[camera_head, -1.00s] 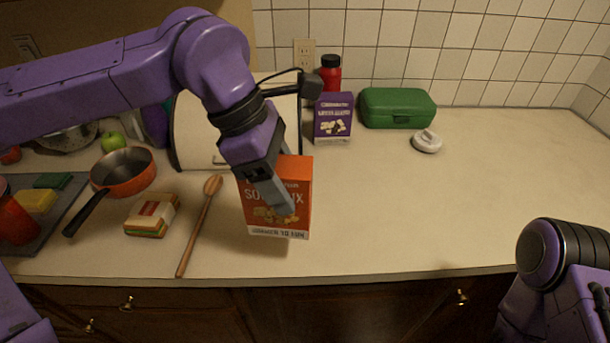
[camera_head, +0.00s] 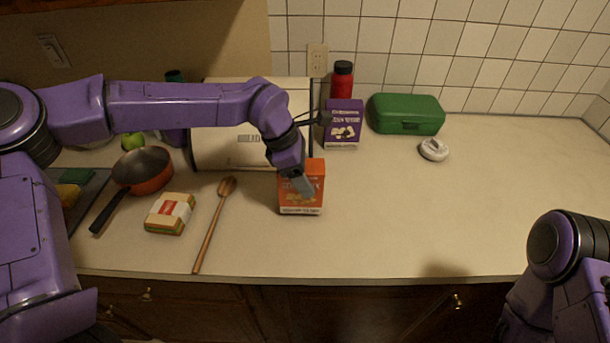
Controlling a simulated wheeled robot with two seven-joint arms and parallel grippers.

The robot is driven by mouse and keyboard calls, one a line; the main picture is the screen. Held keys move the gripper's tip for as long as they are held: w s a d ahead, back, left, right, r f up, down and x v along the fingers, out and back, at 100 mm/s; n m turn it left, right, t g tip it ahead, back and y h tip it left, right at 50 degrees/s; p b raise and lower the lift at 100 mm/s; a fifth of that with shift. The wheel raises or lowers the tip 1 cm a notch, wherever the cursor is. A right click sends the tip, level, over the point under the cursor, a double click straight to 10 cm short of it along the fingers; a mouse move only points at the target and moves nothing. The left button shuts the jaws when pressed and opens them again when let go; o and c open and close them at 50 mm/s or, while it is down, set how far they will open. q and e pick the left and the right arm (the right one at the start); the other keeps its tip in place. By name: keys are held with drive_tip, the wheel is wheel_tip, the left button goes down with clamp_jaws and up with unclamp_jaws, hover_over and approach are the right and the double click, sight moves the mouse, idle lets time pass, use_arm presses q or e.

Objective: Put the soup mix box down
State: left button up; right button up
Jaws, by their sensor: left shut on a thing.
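The orange soup mix box (camera_head: 315,187) is upright in the middle of the counter, its printed front facing me. My left gripper (camera_head: 304,188) is shut on it from the upper left, with a grey finger across the front face. The gripper and wrist hide part of the box's left and top. The box's bottom edge looks at or very near the counter (camera_head: 420,220); I cannot tell for certain whether it touches. My right arm shows at the lower right, but its gripper is out of view.
A purple box (camera_head: 343,126) and red bottle (camera_head: 341,81) stand behind. A green case (camera_head: 405,114) and small white object (camera_head: 433,150) are to the right. A wooden spoon (camera_head: 214,225), sandwich (camera_head: 169,214) and orange pan (camera_head: 143,172) lie left. The counter's right is clear.

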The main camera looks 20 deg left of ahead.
use_arm(q)
drive_tip(key=shift+f, duration=0.55)
drive_tip(key=shift+w+f, duration=0.25)
drive_tip(key=shift+s+f, duration=0.1)
drive_tip(key=o, duration=1.2)
drive_tip(key=shift+o, duration=0.2)
drive_tip(key=b+v, duration=0.1)
drive_tip(key=v, duration=1.1)
drive_tip(key=shift+r+b, duration=0.25)
drive_tip(key=shift+b, duration=0.05)
